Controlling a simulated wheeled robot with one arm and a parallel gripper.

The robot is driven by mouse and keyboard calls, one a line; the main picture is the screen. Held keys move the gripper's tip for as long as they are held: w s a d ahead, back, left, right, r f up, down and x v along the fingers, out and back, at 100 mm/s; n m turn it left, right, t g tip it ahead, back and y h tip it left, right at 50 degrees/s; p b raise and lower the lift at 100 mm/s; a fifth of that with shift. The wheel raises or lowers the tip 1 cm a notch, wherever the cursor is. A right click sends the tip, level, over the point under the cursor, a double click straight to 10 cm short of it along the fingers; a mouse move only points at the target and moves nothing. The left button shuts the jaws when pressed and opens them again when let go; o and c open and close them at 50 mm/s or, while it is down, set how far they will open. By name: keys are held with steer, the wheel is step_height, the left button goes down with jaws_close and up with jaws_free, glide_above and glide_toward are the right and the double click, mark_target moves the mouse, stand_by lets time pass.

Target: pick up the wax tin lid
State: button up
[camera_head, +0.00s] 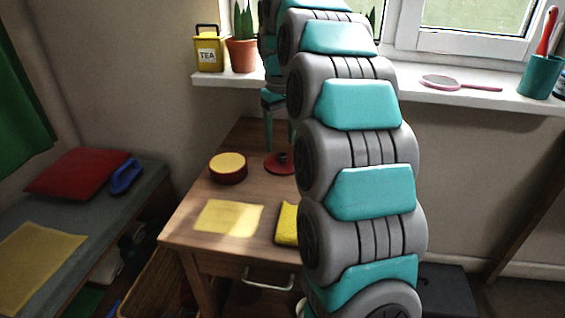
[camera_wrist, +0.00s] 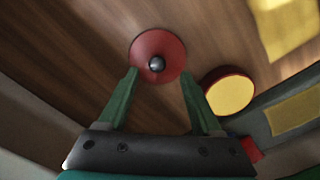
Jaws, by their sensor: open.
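The wax tin lid is a red disc (camera_head: 274,165) with a small dark round knob, lying on the wooden table below my gripper (camera_head: 277,143). In the wrist view the lid (camera_wrist: 157,43) shows with its knob facing me. My gripper (camera_wrist: 159,74) is open, with one green finger towards each side of the lid and the knob between the finger lines. The fingers hold nothing. The red tin with yellow wax (camera_head: 228,167) stands left of the lid in the head view; it also shows in the wrist view (camera_wrist: 230,94). My arm hides the table's right part.
A yellow cloth (camera_head: 287,225) lies near the table's front, partly behind my arm. A sunlit patch crosses the tabletop (camera_head: 190,222). The windowsill (camera_head: 470,92) behind holds a tea tin (camera_head: 208,52), a potted plant (camera_head: 242,54) and a pink hand mirror (camera_head: 448,83).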

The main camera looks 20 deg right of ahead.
mark_target(283, 154)
steer(key=shift+d+f, duration=0.15)
steer(key=shift+f, duration=0.85)
steer(key=shift+d+f, duration=0.1)
steer(key=shift+f, duration=0.9)
jaws_close()
